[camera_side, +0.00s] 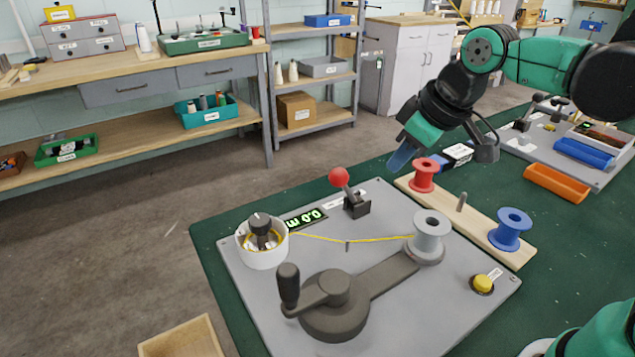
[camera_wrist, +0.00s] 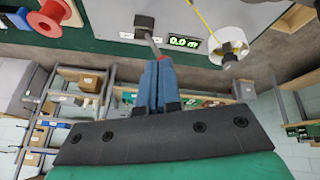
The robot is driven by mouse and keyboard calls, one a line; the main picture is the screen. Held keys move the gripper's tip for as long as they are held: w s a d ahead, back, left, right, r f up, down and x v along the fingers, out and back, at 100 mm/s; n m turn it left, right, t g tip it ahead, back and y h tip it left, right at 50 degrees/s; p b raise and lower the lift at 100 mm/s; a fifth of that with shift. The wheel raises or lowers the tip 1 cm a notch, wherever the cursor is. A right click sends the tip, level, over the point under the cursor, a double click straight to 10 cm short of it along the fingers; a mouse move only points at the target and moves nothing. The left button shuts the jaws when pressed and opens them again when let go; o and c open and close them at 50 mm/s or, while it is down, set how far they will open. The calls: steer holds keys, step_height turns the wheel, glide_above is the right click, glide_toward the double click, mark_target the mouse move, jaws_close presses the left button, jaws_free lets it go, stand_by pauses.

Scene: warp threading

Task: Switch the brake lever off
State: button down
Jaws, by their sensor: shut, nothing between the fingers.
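The brake lever (camera_side: 338,176) has a red ball knob on a grey stem. It rises from a dark block at the back edge of the grey plate and leans left in the side view.
The grey plate (camera_side: 385,305) carries a digital display (camera_side: 305,219), a white cup (camera_side: 263,252), a crank (camera_side: 335,300), a grey spool (camera_side: 429,236) with yellow thread and a yellow button (camera_side: 483,284). Red (camera_side: 424,176) and blue (camera_side: 511,229) spools stand on a wooden board at right.

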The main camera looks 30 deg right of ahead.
mark_target(348, 192)
steer(key=w+a+r+n+g, duration=0.1)
steer(key=w+a+n+g, duration=0.3)
steer(key=w+a+n, duration=0.5)
steer(key=shift+w+n+g, duration=0.3)
steer(key=shift+w+n, duration=0.75)
steer(key=shift+n, duration=0.35)
steer(key=shift+r, duration=0.1)
steer(key=d+f, duration=0.4)
steer(key=f, duration=0.4)
steer(key=shift+f, duration=0.35)
steer(key=shift+r, duration=0.1)
steer(key=shift+d+r+y, duration=0.15)
steer(key=shift+d+y, duration=0.1)
steer(key=shift+y, duration=0.05)
